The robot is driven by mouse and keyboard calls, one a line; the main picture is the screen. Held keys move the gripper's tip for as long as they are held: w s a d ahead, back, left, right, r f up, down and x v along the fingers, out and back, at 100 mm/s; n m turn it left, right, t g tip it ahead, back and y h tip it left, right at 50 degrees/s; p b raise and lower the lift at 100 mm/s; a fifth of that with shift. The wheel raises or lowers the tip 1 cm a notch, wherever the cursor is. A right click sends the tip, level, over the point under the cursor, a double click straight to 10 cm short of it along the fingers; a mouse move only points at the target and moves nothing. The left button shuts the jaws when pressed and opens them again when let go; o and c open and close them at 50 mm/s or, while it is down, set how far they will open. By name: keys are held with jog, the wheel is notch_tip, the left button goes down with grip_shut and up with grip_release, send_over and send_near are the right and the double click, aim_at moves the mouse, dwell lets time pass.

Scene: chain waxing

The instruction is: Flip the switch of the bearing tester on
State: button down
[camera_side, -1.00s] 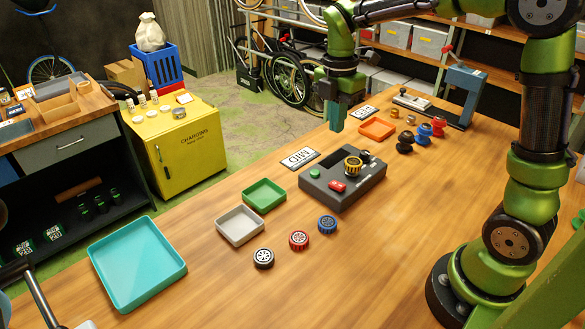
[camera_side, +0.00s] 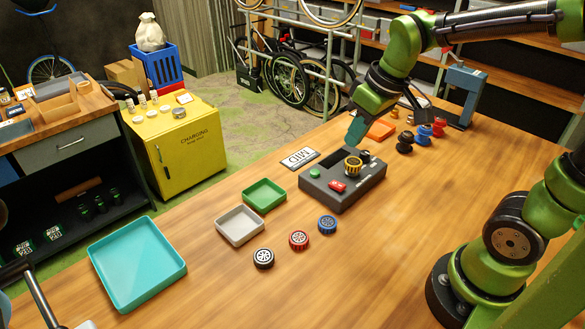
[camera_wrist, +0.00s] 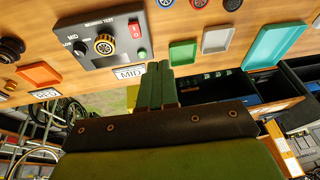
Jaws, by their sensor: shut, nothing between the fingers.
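The bearing tester (camera_side: 368,190) is a dark grey box on the wooden table. I cannot tell which way the switch is tipped. My gripper (camera_side: 354,140) is shut and empty. It is tilted, above the tester's back edge and apart from the switch. Its fingers also show in the wrist view (camera_wrist: 158,72).
A white MID card (camera_side: 299,159) lies behind the tester. Green (camera_side: 264,207), grey (camera_side: 218,232) and orange trays (camera_side: 380,130) lie beside it. Blue (camera_side: 327,224), red (camera_side: 299,240) and black-and-white wheels (camera_side: 263,258) stand in front.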

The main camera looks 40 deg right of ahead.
jog(key=s+a+r+m+t, duration=0.2)
jog(key=s+m+t, duration=0.1)
jog(key=s+m, duration=0.3)
jog(key=n+g+h, duration=0.1)
jog(key=n+g, duration=0.7)
jog(key=n, duration=1.5)
send_over(342, 186)
jog(key=w, duration=0.3)
notch_tip(342, 186, down, 5)
jog(key=f, duration=0.4)
jog(key=s+f, duration=0.1)
jog(key=f, duration=0.3)
jog(key=s+f, duration=0.1)
jog(key=f, duration=0.3)
jog(key=shift+s+f, duration=0.2)
jog(key=shift+s, duration=0.05)
